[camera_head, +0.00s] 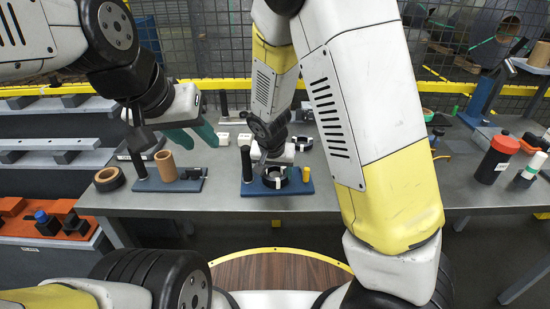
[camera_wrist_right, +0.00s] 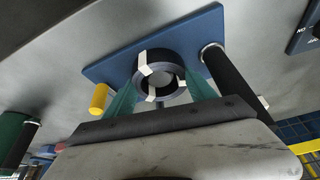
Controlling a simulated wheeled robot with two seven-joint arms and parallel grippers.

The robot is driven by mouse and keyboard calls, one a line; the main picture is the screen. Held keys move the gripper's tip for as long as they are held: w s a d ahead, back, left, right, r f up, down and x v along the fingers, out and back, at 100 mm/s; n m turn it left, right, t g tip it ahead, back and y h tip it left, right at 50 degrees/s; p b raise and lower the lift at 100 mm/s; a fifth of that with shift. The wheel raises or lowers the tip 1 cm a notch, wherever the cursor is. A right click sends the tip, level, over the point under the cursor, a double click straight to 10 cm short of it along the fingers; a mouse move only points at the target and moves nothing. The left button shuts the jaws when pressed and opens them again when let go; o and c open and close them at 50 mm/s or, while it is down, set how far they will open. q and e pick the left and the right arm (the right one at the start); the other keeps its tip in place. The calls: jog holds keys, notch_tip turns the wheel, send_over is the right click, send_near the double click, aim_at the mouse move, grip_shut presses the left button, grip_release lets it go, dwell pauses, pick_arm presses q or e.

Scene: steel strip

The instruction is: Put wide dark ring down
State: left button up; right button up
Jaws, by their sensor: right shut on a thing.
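The wide dark ring (camera_head: 270,184), with white marks, is at the blue board (camera_head: 255,190) on the table. In the right wrist view the ring (camera_wrist_right: 167,56) sits between the two green fingers of my right gripper (camera_wrist_right: 160,95), over the middle of the blue board (camera_wrist_right: 110,68). My right gripper (camera_head: 277,163) is shut on it. Whether the ring touches the board is hard to tell. A black post (camera_wrist_right: 228,80) and a yellow peg (camera_wrist_right: 98,98) flank it. My left gripper (camera_head: 195,134) has its green fingers apart and is empty, above another blue board.
The left blue board (camera_head: 190,185) carries a tan tube (camera_head: 166,166) and a black post (camera_head: 137,163). A brown-black roll (camera_head: 109,179) lies left of it. A red-capped bottle (camera_head: 495,160) stands at the right. The tabletop between the right board and the bottle is partly hidden by my arm.

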jog(key=shift+f, duration=0.3)
jog(key=o, duration=1.6)
jog(key=v, duration=0.8)
jog(key=s+d+r+y, duration=0.1)
jog(key=s+d+r, duration=0.4)
jog(key=s+d+r+n+t+y, duration=0.1)
jog(key=s+d+r, duration=0.3)
jog(key=s+r, duration=0.1)
jog(key=s+d+r+n, duration=0.1)
jog(key=s+d+r, duration=0.4)
jog(key=s+r, duration=0.1)
jog(key=shift+d+r+t+y, duration=0.35)
jog(key=shift+r+t+y, duration=0.05)
jog(key=shift+r, duration=0.1)
